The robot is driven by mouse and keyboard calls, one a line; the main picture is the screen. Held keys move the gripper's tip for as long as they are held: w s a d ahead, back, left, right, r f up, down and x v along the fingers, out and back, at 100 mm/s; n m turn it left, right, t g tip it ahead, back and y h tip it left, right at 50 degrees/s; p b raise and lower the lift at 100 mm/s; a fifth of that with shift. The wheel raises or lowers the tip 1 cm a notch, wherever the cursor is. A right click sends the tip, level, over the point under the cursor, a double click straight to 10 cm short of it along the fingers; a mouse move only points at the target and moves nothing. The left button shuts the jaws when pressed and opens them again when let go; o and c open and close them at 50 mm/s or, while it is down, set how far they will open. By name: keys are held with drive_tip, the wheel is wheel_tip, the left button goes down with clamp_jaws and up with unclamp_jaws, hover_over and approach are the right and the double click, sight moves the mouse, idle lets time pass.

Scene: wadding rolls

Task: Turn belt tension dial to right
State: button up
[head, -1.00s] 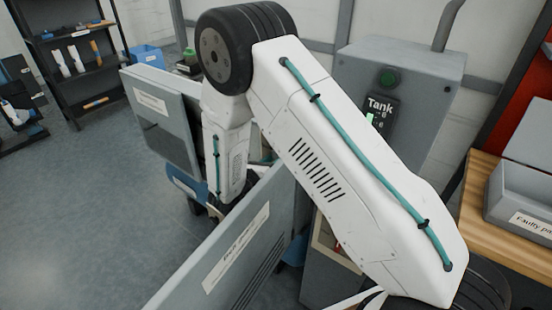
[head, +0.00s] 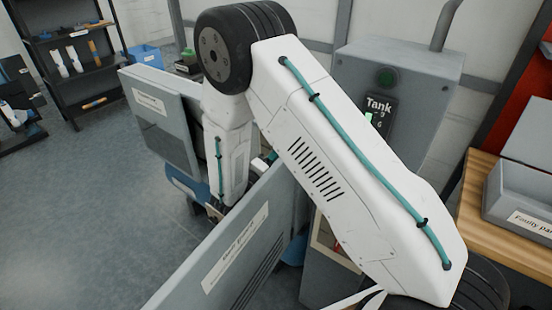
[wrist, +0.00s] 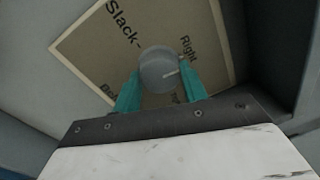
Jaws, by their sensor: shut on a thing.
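The belt tension dial (wrist: 158,68) is a round grey knob with a pale pointer line that points toward the word "Right". It sits on a beige label plate (wrist: 90,48) that reads "Slack-" and "Right"; other lettering is partly covered. In the wrist view my gripper (wrist: 161,84) has its teal fingers on either side of the knob, shut on it. In the head view the dial cannot be made out, and my gripper's end is low behind the grey panel.
A grey panel (head: 222,255) with a label stands close to my arm, and another (head: 160,125) stands behind it. A grey tank cabinet (head: 410,70) is at right, beside a wooden bench (head: 482,215) with a grey bin (head: 518,200). Open floor lies at left.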

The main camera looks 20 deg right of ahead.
drive_tip(key=shift+w+a+r+n, duration=0.1)
drive_tip(key=shift+w+n, duration=0.05)
drive_tip(key=shift+n, duration=0.45)
drive_tip(key=o, duration=0.9)
drive_tip(key=shift+o, duration=0.3)
drive_tip(key=v, duration=0.7)
drive_tip(key=shift+s+a, duration=0.3)
